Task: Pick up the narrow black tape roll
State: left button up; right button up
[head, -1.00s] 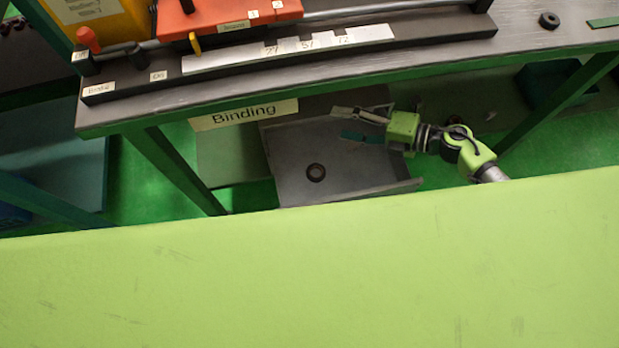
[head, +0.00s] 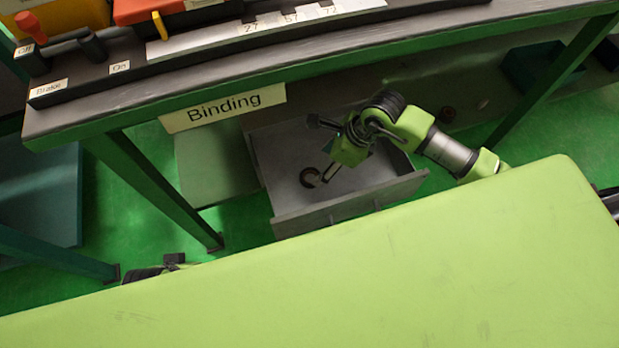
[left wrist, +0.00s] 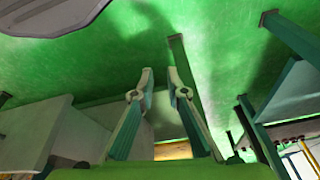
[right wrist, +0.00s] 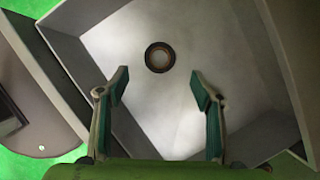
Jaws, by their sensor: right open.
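The narrow black tape roll (head: 304,178) lies flat in the grey open drawer (head: 345,209) under the bench. One fingertip of my right gripper (head: 320,152) partly covers it in the head view. In the right wrist view the roll (right wrist: 149,60) shows as a dark ring on the drawer floor, beyond the fingertips and between their lines. My right gripper (right wrist: 160,76) is open and empty, apart from the roll. My left gripper (left wrist: 160,75) is open and empty, away from the drawer, over green floor.
The bench edge with the Binding label (head: 222,108) overhangs the drawer. A green bench leg (head: 165,190) stands left of it and another (head: 545,80) to the right. The drawer walls surround the roll; its floor is otherwise clear.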

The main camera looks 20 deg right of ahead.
aim_at(308, 178)
jog(key=x, duration=0.3)
jog(key=shift+b+x, duration=0.85)
jog(key=shift+x, duration=1.7)
pick_arm(q)
jog(key=v, duration=0.6)
jog(key=shift+r, duration=0.25)
pick_arm(e)
jog(key=c, duration=1.1)
